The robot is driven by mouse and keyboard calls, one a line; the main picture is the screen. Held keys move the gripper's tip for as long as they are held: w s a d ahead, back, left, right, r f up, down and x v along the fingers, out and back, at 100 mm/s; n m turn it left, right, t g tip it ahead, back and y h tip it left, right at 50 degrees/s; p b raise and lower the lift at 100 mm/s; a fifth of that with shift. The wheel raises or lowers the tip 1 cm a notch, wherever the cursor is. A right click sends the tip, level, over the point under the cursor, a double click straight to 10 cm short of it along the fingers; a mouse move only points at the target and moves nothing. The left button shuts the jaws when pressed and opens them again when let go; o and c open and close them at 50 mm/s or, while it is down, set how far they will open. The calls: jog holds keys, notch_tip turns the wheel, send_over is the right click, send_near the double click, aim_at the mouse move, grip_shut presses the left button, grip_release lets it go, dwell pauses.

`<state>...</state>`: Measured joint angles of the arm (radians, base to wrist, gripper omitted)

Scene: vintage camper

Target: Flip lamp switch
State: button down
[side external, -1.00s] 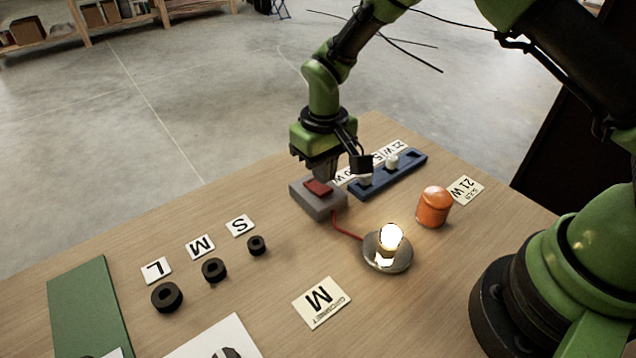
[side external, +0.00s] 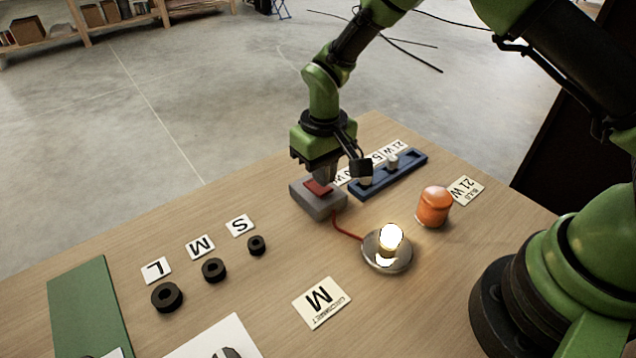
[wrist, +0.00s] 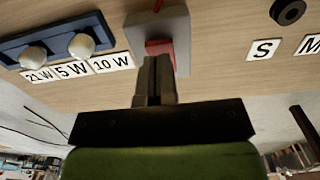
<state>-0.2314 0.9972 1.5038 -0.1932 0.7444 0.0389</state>
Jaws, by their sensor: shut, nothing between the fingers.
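The lamp switch is a grey box (side external: 310,203) with a red rocker (side external: 318,187) on top; the box (wrist: 176,28) and the rocker (wrist: 158,48) also show in the wrist view. My gripper (side external: 322,177) is shut and empty, with its fingertips right at the rocker; I cannot tell whether they touch it. The fingers also show in the wrist view (wrist: 154,62), overlapping the rocker's near edge. A red cable runs from the box to the lamp, a round metal base (side external: 374,262) with a brightly lit bulb (side external: 390,238).
An orange cylinder (side external: 434,207) stands right of the lamp. Several black rings (side external: 167,297) with letter cards lie at left, near a green mat (side external: 88,308). A card marked M (side external: 321,302) lies in front.

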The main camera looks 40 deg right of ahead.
jog(key=shift+f, duration=1.05)
dwell(0.4)
jog(key=shift+r, duration=3.55)
notch_tip(320, 180, up, 10)
jog(key=s+d+m+t, duration=0.1)
jog(key=s+d+t, duration=0.1)
jog(key=s, duration=0.1)
jog(key=s+d+r+m+t+y, duration=0.1)
jog(key=s+d+r+t, duration=0.1)
jog(key=s+r, duration=0.3)
jog(key=s+d+r+m+t+y, duration=0.1)
jog(key=s+r, duration=0.4)
jog(key=s, duration=0.8)
jog(key=shift+s+d+r+m+t, duration=0.25)
jog(key=shift+s+d+m+t, duration=0.2)
jog(key=shift+t, duration=0.65)
